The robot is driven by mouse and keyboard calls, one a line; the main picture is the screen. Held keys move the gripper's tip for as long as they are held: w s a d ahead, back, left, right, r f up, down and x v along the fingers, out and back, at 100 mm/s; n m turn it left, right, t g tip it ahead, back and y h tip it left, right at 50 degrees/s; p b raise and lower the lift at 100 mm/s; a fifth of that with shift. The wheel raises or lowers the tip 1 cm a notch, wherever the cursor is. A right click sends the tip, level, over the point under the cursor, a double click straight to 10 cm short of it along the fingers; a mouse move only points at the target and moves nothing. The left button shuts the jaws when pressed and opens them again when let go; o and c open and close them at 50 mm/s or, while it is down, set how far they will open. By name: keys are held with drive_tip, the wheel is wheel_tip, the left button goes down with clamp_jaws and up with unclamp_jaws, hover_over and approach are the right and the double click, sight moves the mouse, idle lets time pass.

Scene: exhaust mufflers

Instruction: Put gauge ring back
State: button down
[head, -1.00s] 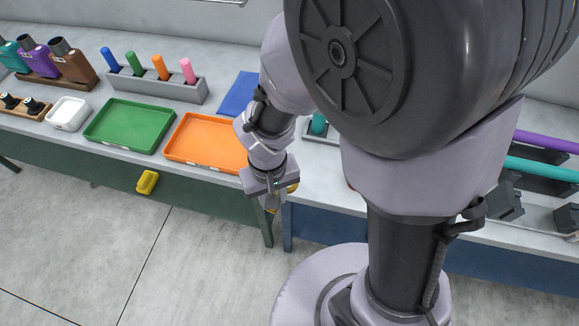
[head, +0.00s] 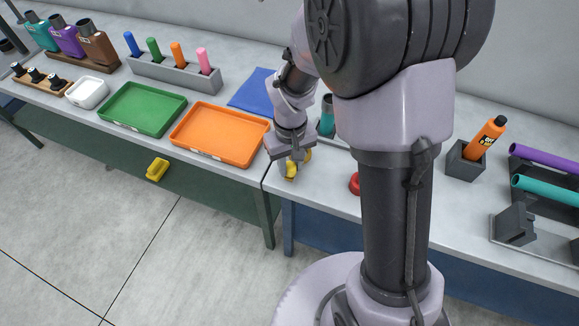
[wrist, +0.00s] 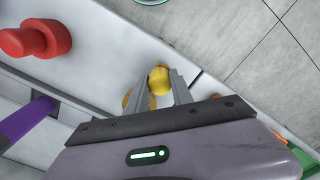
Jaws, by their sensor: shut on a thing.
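My gripper (head: 291,163) is over the front edge of the worktop, by the gap between the two tables. It is shut on a yellow thing (head: 290,172), which I take to be the gauge ring. In the wrist view the yellow thing (wrist: 159,80) shows as a rounded piece between the fingertips (wrist: 158,82), with more yellow beside the left finger. The fingers hide much of it, so I cannot make out a full ring or tell whether it touches the worktop. No place marked for the ring can be made out.
An orange tray (head: 263,140) and a green tray (head: 180,108) lie left of my gripper. A red knob-like thing (wrist: 35,40) stands to its right in the head view. Farther right are an orange bottle (head: 485,138) and a purple tube (head: 540,158). A yellow piece (head: 158,169) is on the left table's front.

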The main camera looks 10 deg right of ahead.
drive_tip(key=shift+f, duration=0.75)
drive_tip(key=shift+r, duration=0.15)
drive_tip(key=c, duration=1.1)
unclamp_jaws()
